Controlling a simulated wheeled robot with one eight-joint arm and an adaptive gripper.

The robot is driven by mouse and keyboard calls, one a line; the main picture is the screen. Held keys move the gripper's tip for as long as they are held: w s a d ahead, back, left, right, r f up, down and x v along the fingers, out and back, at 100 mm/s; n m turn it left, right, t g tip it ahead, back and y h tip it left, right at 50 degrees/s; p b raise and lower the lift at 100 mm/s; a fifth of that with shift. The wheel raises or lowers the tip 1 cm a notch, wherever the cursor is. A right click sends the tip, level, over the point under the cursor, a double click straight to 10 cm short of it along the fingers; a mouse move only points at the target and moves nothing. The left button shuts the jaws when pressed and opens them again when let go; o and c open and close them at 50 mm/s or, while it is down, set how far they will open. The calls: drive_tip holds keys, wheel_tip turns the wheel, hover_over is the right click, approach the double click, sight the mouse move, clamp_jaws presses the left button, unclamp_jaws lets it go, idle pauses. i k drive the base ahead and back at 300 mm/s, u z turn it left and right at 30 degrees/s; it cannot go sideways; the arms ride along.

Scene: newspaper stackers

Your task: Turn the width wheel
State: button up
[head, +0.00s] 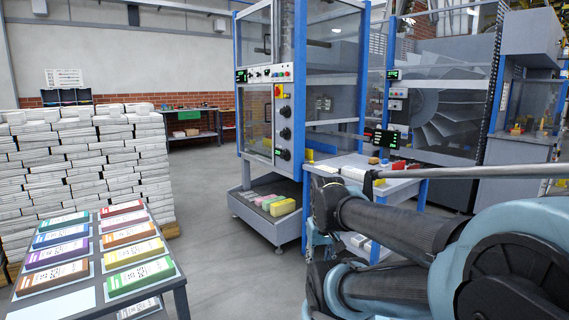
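A column of black round knobs runs down the narrow front panel of the blue-framed stacker (299,90). They are an upper knob (286,111), a middle knob (285,133) and a lower knob (285,154). Their labels are too small to read, so I cannot tell which one is the width wheel. My dark grey and pale blue arm fills the lower right, in front of and to the right of the stacker, apart from the knobs. I cannot make out my gripper's fingers in this view.
A table of colored bundles (98,222) stands at the front left, before tall newspaper stacks (75,160). A low tray (262,216) with colored blocks juts from the stacker's base. A work table (350,162) stands right of it. Grey floor (215,262) is clear between.

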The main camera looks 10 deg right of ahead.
sight(286, 155)
drive_tip(key=z, duration=0.05)
drive_tip(key=k, duration=0.15)
drive_tip(key=z, duration=1.7)
drive_tip(key=i, duration=1.7)
drive_tip(key=u, duration=2.7)
